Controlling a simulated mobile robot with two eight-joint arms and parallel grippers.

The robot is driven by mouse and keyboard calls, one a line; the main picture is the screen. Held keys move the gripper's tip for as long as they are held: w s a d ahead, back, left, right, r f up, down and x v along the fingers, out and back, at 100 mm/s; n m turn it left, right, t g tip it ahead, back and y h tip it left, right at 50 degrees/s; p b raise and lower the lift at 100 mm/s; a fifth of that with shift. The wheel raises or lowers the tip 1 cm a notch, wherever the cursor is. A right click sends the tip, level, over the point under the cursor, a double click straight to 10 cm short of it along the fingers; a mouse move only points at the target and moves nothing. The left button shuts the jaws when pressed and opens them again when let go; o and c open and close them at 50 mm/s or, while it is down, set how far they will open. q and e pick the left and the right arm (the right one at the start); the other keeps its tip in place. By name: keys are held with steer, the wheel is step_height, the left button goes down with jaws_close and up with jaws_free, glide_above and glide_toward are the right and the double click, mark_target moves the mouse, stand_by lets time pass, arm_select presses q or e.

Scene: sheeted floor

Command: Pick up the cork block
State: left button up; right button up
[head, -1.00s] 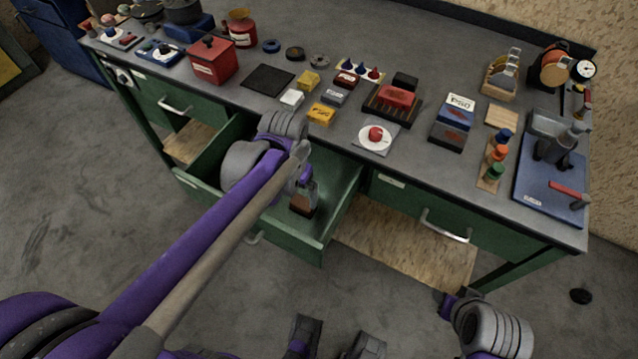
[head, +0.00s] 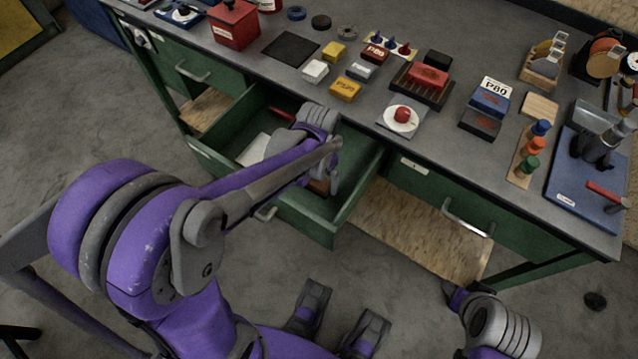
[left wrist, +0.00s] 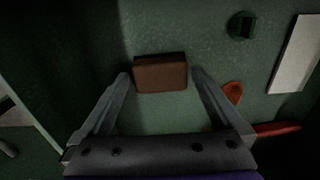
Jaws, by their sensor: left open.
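A brown block, which I take for the cork block (left wrist: 160,77), lies on the green floor of the open drawer. In the head view only a bit of the block (head: 318,187) shows, mostly hidden by my left gripper (head: 331,183). In the left wrist view my left gripper (left wrist: 159,82) is open. Its fingertips are on either side of the block's near part, with a gap on each side. I cannot tell whether the tips are down at the block's height.
The drawer (head: 364,186) has raised walls around the block. A red-handled tool (left wrist: 275,129), an orange piece (left wrist: 233,93), a white flat item (left wrist: 297,55) and a dark green part (left wrist: 242,25) lie to the right. The bench top (head: 385,72) above is crowded.

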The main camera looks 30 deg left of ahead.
mark_target(319, 181)
arm_select(q)
steer(key=shift+f, duration=0.9)
steer(key=shift+c, duration=0.3)
steer(key=c, duration=1.1)
step_height(319, 181, up, 10)
steer(key=shift+r+p, duration=0.1)
steer(key=shift+p, duration=0.9)
